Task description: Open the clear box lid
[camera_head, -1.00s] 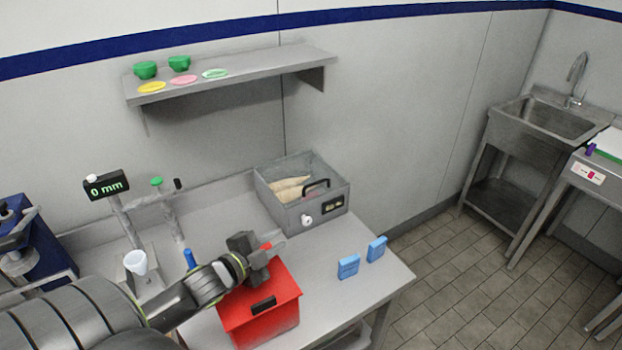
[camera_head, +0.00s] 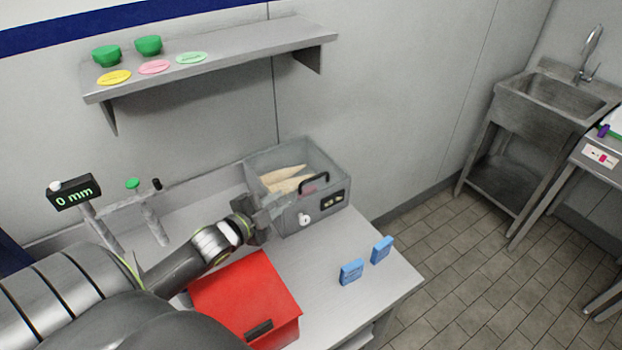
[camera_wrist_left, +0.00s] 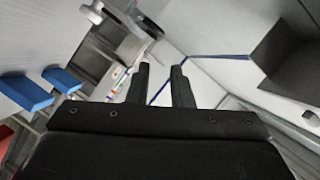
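The clear box (camera_head: 330,214) stands on the table against the wall, with grey sides and pale cone shapes inside. Its see-through lid looks closed, with a black handle (camera_head: 314,182) at the front edge. My left gripper (camera_head: 277,208) is at the box's front left corner, left of the handle and not on it. The fingers (camera_wrist_left: 161,86) are apart with nothing between them in the left wrist view. Whether they touch the box is unclear. My right gripper is not in view.
A red box (camera_head: 245,295) sits on the table below my left arm. Two blue packets (camera_head: 351,271) (camera_head: 382,249) stand near the table's right edge. A shelf (camera_head: 215,62) with green bowls and coloured discs hangs above. A display post (camera_head: 74,193) stands at left.

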